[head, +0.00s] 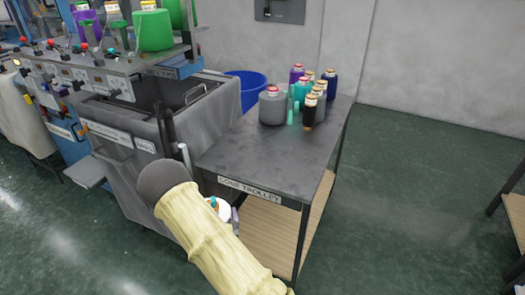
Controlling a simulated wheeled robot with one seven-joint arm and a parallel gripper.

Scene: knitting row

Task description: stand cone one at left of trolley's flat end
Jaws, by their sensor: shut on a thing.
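The cone trolley (225,168) is a dark grey table with a label on its front edge. The near part of its top is bare. Several yarn cones stand at its far end: a large grey one (272,108), a dark one (309,112), and teal, purple and navy ones behind. I cannot tell which is cone one. My gripper (234,217) shows only in part, below the trolley's front edge beside my yellow-sleeved arm. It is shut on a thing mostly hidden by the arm. A small orange and teal bit shows by its white part.
A grey bin (205,125) stands against the trolley's left side, with a blue tub (247,88) behind. The knitting machine (95,75) with green cones is at the left. A wooden lower shelf (262,232) is under the trolley.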

